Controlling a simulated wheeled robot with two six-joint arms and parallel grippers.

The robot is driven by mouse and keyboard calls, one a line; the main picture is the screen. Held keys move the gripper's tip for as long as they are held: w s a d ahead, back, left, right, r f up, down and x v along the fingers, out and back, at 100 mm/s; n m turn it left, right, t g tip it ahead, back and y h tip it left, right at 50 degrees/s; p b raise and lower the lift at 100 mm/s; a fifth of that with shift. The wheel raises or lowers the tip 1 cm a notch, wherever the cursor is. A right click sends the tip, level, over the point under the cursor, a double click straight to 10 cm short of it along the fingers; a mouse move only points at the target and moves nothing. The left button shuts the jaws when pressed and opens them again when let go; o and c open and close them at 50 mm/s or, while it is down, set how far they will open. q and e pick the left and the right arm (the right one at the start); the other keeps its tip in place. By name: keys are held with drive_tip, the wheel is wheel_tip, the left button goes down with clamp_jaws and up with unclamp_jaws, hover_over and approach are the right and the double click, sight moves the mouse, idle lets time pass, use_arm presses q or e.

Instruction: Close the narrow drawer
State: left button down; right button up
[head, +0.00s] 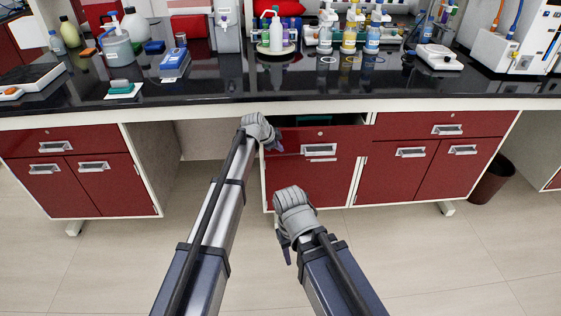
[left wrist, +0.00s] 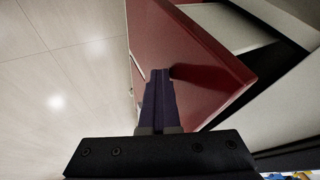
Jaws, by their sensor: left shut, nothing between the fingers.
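The narrow drawer (head: 318,143) has a red front with a pale handle and stands part way out below the black bench top. Its open top shows a dark inside with something green in it. In the left wrist view its red front (left wrist: 195,55) stands out from the pale cabinet. My left gripper (head: 274,147) is shut and empty at the left end of that front. Its fingertips (left wrist: 160,73) overlap the red panel in the wrist view; I cannot tell whether they touch. My right gripper (head: 285,252) is lower, in front of the cabinet, its fingers partly hidden by its own body.
The bench top (head: 280,85) overhangs the drawer and carries bottles and instruments. A red cabinet (head: 430,165) stands to the right and another (head: 80,180) to the left, with an open knee space between. A dark bin (head: 490,180) stands at right. The floor (head: 440,265) in front is clear.

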use_arm(q)
drive_tip(key=w, duration=1)
drive_tip(key=shift+w+a, duration=0.1)
drive_tip(key=shift+a, duration=0.05)
drive_tip(key=shift+s, duration=0.2)
drive_tip(key=shift+s, duration=0.1)
